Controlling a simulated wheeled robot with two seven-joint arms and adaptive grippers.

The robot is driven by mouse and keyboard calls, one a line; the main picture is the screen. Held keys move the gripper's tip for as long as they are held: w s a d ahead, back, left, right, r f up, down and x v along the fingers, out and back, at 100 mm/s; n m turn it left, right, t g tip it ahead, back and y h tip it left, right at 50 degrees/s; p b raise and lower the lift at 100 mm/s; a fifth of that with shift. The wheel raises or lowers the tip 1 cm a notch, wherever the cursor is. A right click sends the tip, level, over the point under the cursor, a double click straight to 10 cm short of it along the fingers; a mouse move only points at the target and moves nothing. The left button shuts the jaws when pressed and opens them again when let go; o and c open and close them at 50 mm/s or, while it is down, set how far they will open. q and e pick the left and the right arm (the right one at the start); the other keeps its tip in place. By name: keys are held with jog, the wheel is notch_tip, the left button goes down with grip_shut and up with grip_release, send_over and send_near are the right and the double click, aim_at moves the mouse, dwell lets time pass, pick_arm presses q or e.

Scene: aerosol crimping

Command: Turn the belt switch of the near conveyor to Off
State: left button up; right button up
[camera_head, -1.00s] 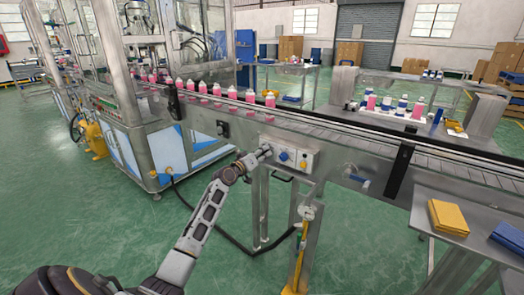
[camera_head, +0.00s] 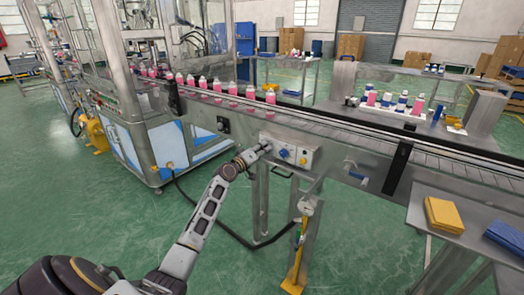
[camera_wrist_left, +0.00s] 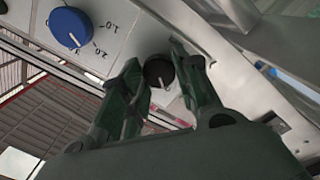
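The near conveyor (camera_head: 340,160) runs from the filling machine toward the right, with a row of pink bottles (camera_head: 217,85) on it. On its front side is a control box (camera_head: 303,153) with a blue knob (camera_head: 285,153). In the left wrist view, the blue knob (camera_wrist_left: 68,27) has printed marks beside it. A black knob (camera_wrist_left: 159,72) with a white pointer line sits lower right of it. My left gripper (camera_head: 265,148) is at the box's left end. In the wrist view its fingers (camera_wrist_left: 157,62) stand apart on either side of the black knob, very near it; contact is unclear. My right gripper is not visible.
A yellow-based post (camera_head: 299,240) and a black cable (camera_head: 220,229) are below. A side table (camera_head: 470,245) at the right holds a yellow and a blue stack. Green floor in front is open.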

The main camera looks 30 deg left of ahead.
pick_arm(q)
jog(key=o, duration=0.4)
jog(key=shift+s, duration=0.1)
jog(key=shift+s+a, duration=0.15)
jog(key=shift+s, duration=1.8)
jog(key=shift+s+a, duration=0.2)
jog(key=shift+s, duration=1.8)
jog(key=shift+s+a, duration=0.15)
jog(key=shift+s, duration=1.8)
